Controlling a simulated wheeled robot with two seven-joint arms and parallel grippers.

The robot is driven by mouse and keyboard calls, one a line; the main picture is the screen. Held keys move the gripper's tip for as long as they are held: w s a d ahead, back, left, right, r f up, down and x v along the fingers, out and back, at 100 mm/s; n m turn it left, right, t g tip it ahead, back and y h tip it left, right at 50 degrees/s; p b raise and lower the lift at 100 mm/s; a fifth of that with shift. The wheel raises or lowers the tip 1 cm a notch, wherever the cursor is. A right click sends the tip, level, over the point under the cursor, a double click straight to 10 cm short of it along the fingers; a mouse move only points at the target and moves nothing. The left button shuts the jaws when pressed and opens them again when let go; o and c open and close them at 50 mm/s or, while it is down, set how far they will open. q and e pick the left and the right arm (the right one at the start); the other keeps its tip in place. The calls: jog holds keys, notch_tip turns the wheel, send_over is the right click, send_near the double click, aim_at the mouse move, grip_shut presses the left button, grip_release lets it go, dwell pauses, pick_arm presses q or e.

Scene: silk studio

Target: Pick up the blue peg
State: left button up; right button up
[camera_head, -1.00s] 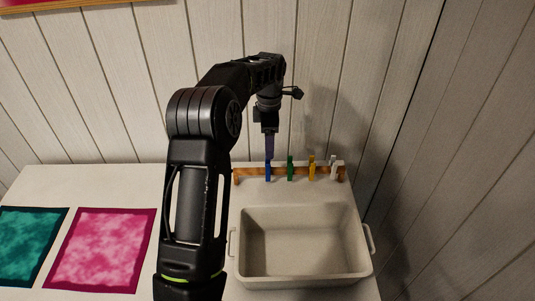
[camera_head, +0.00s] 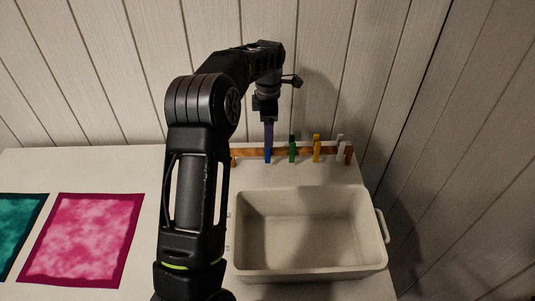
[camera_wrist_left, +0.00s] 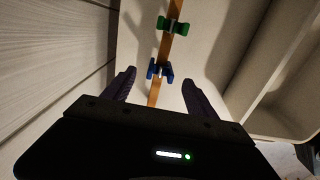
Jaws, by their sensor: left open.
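The blue peg (camera_head: 267,155) is clipped on a thin wooden rail (camera_head: 305,152) at the back of the table, leftmost in a row of pegs. My left gripper (camera_head: 268,143) points down right above the blue peg in the head view, seeming to overlap its top. In the left wrist view the blue peg (camera_wrist_left: 160,70) lies on the rail, between and just beyond the two open fingers (camera_wrist_left: 158,85). I see no contact with it. My right gripper is in neither view.
A green peg (camera_head: 292,149), a yellow peg (camera_head: 316,148) and a white peg (camera_head: 340,148) sit along the rail to the right. A beige basin (camera_head: 310,268) stands in front of the rail. Pink (camera_head: 80,240) and teal (camera_head: 12,235) cloths lie at left. The panelled wall is close behind.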

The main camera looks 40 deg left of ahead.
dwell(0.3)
pick_arm(q)
jog(key=shift+f, duration=1.25)
jog(key=shift+p, duration=0.3)
notch_tip(320, 180, down, 4)
jog(key=shift+s+a+f+p, duration=0.1)
jog(key=shift+s+f+p, duration=0.05)
jog(key=shift+p, duration=0.6)
jog(key=shift+f, duration=0.5)
jog(key=shift+c, duration=0.4)
jog(key=c, duration=1.3)
